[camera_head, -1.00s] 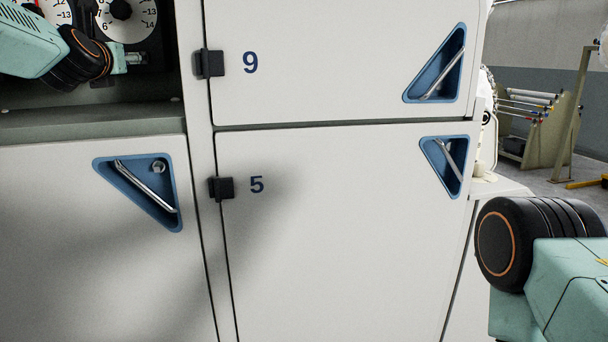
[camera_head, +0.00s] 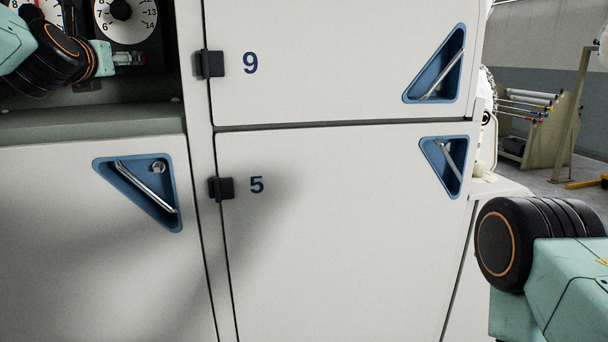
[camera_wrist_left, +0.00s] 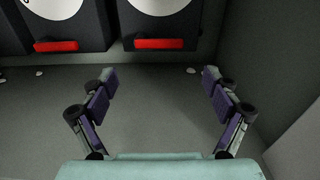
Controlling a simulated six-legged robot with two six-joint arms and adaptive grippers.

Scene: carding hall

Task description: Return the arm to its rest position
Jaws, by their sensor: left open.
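My left arm (camera_head: 52,62) reaches in at the top left of the head view, in front of an open recess with dials. In the left wrist view my left gripper (camera_wrist_left: 159,78) is open, its two fingers wide apart with nothing between them. They are over the grey floor of the recess, short of the dial units. My right arm (camera_head: 540,245) shows at the lower right of the head view; its gripper is out of the picture.
White cabinet doors marked 9 (camera_head: 310,70) and 5 (camera_head: 340,240) stand in front, with blue triangular handle recesses. Another white door (camera_head: 80,260) is below the dial recess. A round dial (camera_head: 125,15) shows at the top. A rack (camera_head: 545,125) stands at the far right.

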